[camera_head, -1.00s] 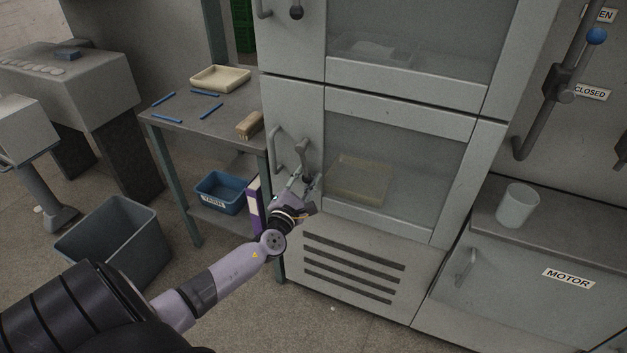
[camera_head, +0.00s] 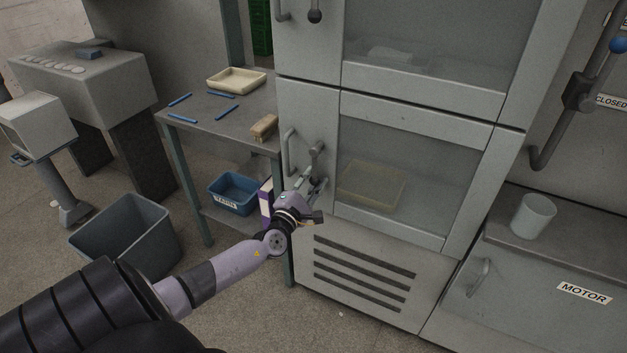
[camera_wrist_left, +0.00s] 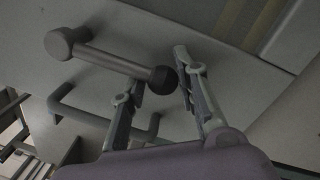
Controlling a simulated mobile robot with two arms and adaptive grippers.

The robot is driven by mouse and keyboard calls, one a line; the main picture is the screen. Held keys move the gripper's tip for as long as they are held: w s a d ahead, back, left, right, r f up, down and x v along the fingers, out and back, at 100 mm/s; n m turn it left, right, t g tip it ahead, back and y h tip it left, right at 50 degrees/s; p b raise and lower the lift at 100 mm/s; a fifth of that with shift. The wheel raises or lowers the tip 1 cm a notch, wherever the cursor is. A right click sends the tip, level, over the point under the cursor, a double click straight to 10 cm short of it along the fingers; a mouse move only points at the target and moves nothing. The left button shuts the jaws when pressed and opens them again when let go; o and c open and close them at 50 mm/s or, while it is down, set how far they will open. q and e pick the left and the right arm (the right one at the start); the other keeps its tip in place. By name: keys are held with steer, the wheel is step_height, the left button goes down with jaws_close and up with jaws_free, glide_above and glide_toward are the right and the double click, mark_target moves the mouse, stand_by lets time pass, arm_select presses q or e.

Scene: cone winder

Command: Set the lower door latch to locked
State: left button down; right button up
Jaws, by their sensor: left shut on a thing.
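The lower door latch is a grey lever on the lower cabinet door's left side. Its round pivot (camera_head: 317,148) shows in the head view, with the arm pointing downward. In the left wrist view the lever (camera_wrist_left: 112,61) runs from its pivot at upper left to a dark ball knob (camera_wrist_left: 163,80). My left gripper (camera_head: 317,181) is at the lever's lower end; in the left wrist view its fingers (camera_wrist_left: 163,78) are on either side of the knob, shut on it. In the head view the gripper hides the knob. My right gripper is not in view.
A grey door handle (camera_head: 290,153) stands just left of the latch. A side table (camera_head: 200,116) with a tray (camera_head: 236,81) and blue rods is to the left. A grey bin (camera_head: 125,240) stands on the floor. A vented panel (camera_head: 365,272) is below the door.

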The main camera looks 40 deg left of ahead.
arm_select(q)
steer(key=c, duration=1.4)
jaws_free()
steer(key=shift+w+a+r, duration=0.1)
steer(key=shift+a+r, duration=0.1)
steer(key=shift+r, duration=0.3)
steer(key=shift+a+r, duration=0.15)
steer(key=shift+r, duration=0.35)
steer(key=o, duration=0.6)
steer(key=shift+s+d+f, duration=0.1)
steer(key=shift+s+f, duration=0.1)
steer(key=shift+f, duration=0.05)
steer(key=shift+o, duration=0.2)
steer(key=shift+f, duration=0.15)
steer(key=shift+s+d+f, duration=0.15)
steer(key=shift+s, duration=0.3)
steer(key=v, duration=1.1)
